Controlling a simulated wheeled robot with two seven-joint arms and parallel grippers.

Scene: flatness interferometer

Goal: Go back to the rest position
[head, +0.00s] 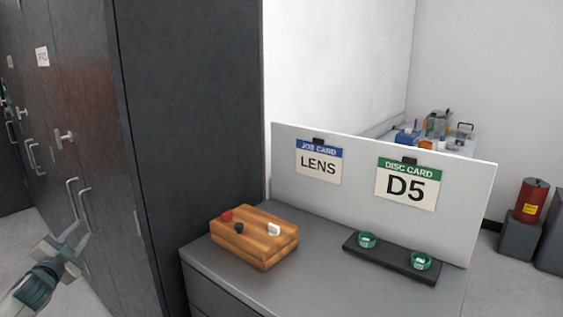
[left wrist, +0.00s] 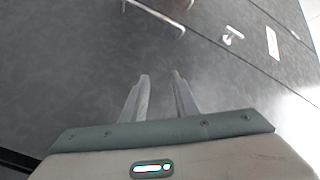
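My left gripper (head: 66,243) is at the lower left of the head view, in front of the dark cabinet and left of the grey counter. Its two fingers stand apart with nothing between them. In the left wrist view, the fingers of this gripper (left wrist: 160,76) point at the dark cabinet face and are also apart and empty. My right gripper is not in view.
A dark cabinet (head: 190,130) with handles fills the left. A grey counter (head: 300,290) holds a wooden block (head: 262,252) with small knobs and a black tray (head: 390,264) with two green rings. A white panel (head: 290,190) bears LENS and D5 cards.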

